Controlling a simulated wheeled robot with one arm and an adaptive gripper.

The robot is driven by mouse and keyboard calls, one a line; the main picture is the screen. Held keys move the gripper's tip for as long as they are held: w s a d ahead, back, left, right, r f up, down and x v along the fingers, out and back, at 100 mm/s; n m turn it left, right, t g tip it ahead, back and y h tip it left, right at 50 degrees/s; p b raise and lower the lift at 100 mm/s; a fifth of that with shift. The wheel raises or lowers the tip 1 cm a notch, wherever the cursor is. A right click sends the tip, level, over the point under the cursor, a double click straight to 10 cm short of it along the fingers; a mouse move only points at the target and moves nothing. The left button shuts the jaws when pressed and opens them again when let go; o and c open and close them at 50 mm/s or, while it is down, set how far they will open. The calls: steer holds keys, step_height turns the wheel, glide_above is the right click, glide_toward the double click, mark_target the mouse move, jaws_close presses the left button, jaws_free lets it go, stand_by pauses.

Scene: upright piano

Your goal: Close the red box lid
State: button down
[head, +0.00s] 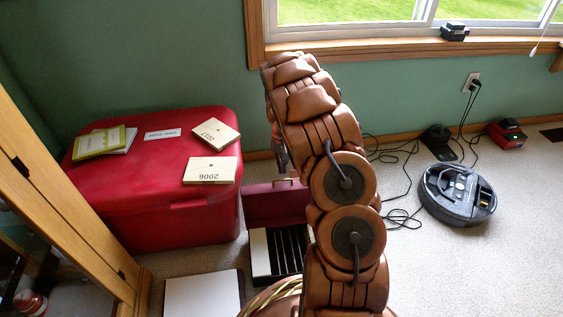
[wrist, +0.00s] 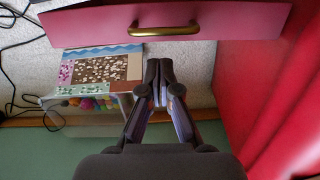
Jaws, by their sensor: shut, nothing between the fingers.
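The small box (head: 259,252) stands open on the carpet in the head view, its dark slotted inside showing. Its red lid (head: 262,205) is raised upright at the back, with a brass handle on its top edge. My arm covers the right part of lid and box. In the wrist view the lid (wrist: 110,25) crosses the top, with its brass handle (wrist: 165,30). My gripper (wrist: 158,65) is shut and empty, its tips just below the lid's edge in that picture; I cannot tell whether they touch it. In the head view my gripper is mostly hidden behind my arm.
A large red bin (head: 120,205) with books on top stands left of the box; its side fills the right of the wrist view (wrist: 270,100). A white panel (head: 204,294) lies in front. A robot vacuum (head: 456,192) and cables are at right. A clear container (wrist: 90,115) is near the wall.

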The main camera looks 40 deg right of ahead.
steer(key=shift+s+a+f+b, duration=0.15)
steer(key=shift+s+a+b, duration=0.25)
steer(key=shift+s, duration=0.45)
steer(key=shift+a, duration=0.15)
